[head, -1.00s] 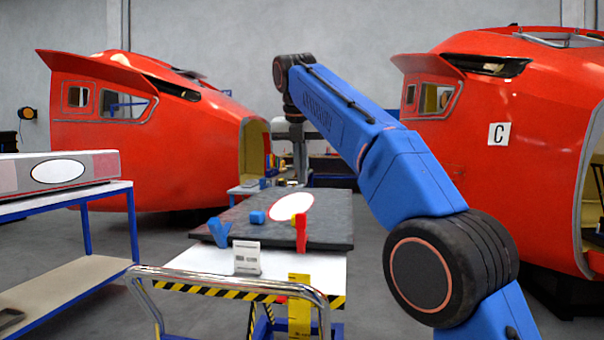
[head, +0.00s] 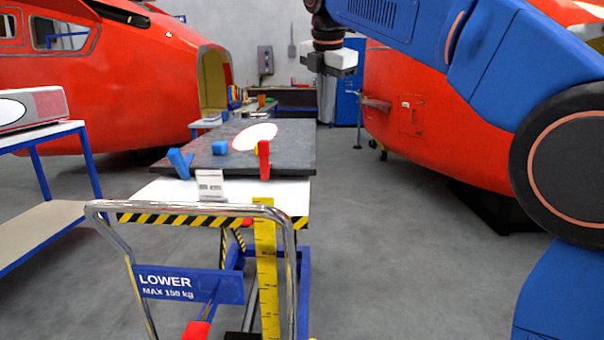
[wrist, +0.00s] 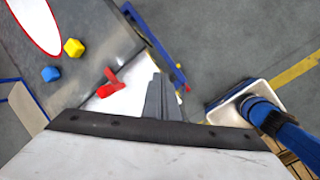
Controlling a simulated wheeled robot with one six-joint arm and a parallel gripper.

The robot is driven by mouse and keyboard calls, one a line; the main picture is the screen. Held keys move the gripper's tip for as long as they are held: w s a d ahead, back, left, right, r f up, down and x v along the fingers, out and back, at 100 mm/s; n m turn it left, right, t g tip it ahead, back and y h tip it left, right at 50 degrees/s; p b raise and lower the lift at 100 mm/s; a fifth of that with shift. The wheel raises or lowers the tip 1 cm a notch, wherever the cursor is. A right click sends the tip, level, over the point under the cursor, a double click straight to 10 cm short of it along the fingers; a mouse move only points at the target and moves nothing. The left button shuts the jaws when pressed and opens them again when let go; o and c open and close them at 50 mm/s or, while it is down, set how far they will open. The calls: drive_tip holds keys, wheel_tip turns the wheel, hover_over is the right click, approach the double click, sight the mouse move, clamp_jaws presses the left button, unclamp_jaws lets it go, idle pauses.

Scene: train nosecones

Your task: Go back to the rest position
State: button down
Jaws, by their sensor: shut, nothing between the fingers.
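My gripper (head: 330,70) hangs from my blue arm at the top of the head view, right of the cart table and well above the floor. In the wrist view its grey fingers (wrist: 161,97) are together with nothing between them. My forearm runs across the upper right of the head view, down to the large black elbow joint at the right edge. The rest position itself is not marked in either view.
Red nosecones (head: 130,90) stand behind. Floor right of the cart is clear.

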drive_tip(key=s+d+f+m, duration=1.3)
drive_tip(key=s+d+f, duration=0.1)
drive_tip(key=s+d, duration=0.2)
drive_tip(key=s+d+f+m, duration=0.4)
drive_tip(key=s+f+m, duration=0.2)
drive_tip(key=s+f, duration=0.3)
drive_tip(key=s+d+f+m, duration=0.3)
drive_tip(key=s+f+m, duration=0.4)
drive_tip(key=s+f, duration=0.3)
wheel_tip(320, 180, down, 5)
drive_tip(key=shift+d+r+t, duration=0.1)
drive_tip(key=shift+d+t, duration=0.25)
drive_tip(key=shift+t, duration=0.05)
